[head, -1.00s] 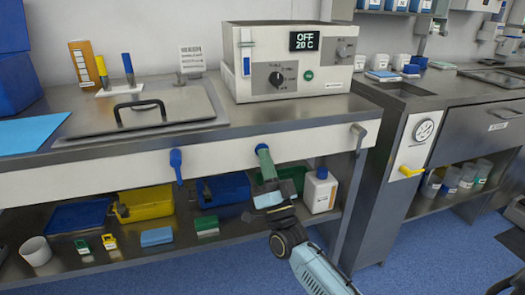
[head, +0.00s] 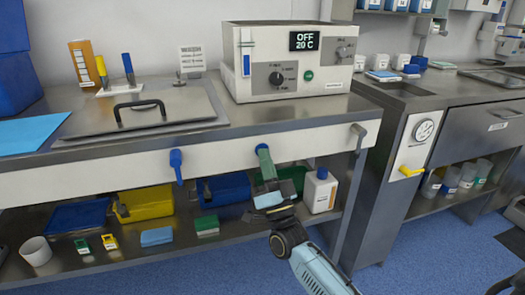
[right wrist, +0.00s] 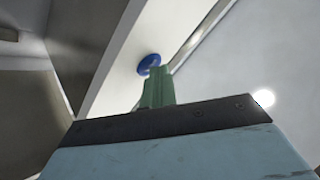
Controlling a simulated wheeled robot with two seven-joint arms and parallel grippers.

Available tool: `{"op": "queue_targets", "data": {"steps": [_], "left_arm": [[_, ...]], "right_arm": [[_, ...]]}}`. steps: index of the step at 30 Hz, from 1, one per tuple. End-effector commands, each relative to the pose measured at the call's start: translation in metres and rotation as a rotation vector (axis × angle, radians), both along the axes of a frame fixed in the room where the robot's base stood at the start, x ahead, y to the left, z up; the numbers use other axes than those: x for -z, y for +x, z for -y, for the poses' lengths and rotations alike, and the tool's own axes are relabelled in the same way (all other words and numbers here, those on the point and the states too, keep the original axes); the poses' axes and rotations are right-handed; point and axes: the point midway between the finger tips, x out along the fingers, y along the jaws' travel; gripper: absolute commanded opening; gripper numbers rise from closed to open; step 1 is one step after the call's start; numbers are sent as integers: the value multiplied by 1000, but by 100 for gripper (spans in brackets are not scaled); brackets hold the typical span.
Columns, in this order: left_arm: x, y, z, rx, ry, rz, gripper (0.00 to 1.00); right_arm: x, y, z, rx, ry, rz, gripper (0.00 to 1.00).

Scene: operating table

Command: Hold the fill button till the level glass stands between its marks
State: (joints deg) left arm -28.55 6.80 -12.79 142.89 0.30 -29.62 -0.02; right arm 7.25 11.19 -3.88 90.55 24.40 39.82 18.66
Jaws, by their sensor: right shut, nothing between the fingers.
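The white bath unit (head: 290,62) stands on the steel bench, with a display reading OFF 20 C. A narrow level glass (head: 246,60) with blue in its lower part and a green line near its top is on its left front. A small green round button (head: 308,75) sits right of the black dial; I cannot tell whether it is the fill button. Ahead in the right wrist view is a green shape (right wrist: 158,88). My left gripper is out of view.
A lidded steel basin (head: 150,108) is at left. The lower shelf (head: 105,268) holds trays, a white bottle (head: 319,190) and small boxes.

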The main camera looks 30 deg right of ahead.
Motion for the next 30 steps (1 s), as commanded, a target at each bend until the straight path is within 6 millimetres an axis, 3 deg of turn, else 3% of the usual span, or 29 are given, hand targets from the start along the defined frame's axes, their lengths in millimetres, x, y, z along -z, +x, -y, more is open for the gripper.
{"op": "queue_targets", "data": {"steps": [23, 30], "left_arm": [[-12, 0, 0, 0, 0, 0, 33], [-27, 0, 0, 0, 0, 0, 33]], "right_arm": [[0, -17, -4, 0, 0, -1, 0], [-2, -39, -10, 0, 0, -2, 0]]}}
